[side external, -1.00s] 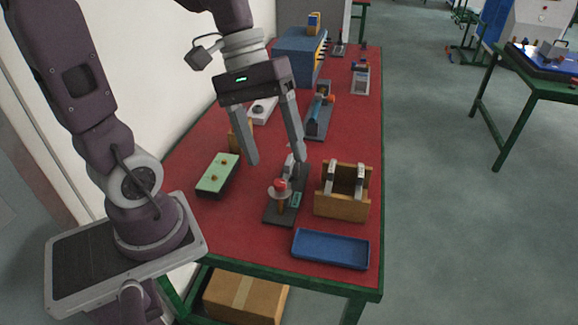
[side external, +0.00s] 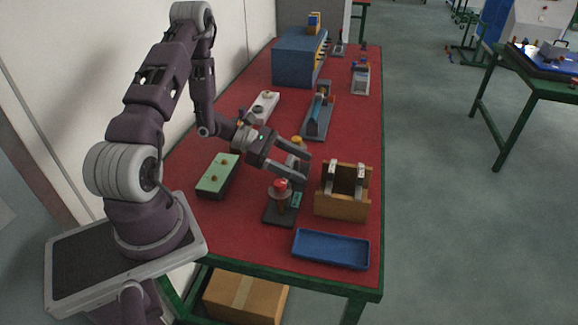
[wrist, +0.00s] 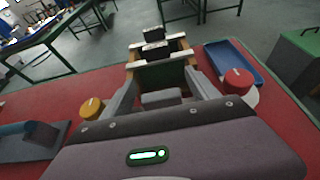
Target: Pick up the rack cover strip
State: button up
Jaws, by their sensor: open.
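The wooden rack (side external: 341,207) stands on the red bench, right of my gripper, with two grey pieces across its top; it also shows ahead in the wrist view (wrist: 188,80). I cannot tell for certain which part is the rack cover strip. My gripper (side external: 307,168) is open, pointing right toward the rack, above the dark-based device with a red knob (side external: 281,185). In the wrist view, my spread fingers (wrist: 160,84) frame the near side of the rack. A grey block (wrist: 161,97) shows between them; nothing is visibly held.
A blue tray (side external: 331,249) lies in front of the rack. A green-topped box (side external: 217,175) sits left of my gripper. An orange knob (wrist: 92,107) is close by my left finger in the wrist view. Behind stand a blue-and-grey device (side external: 318,115) and a blue cabinet (side external: 296,58).

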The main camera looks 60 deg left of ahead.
jog(key=shift+w+d+f, duration=0.1)
jog(key=shift+w+d, duration=0.1)
jog(key=c, duration=1.5)
jog(key=shift+o, duration=0.2)
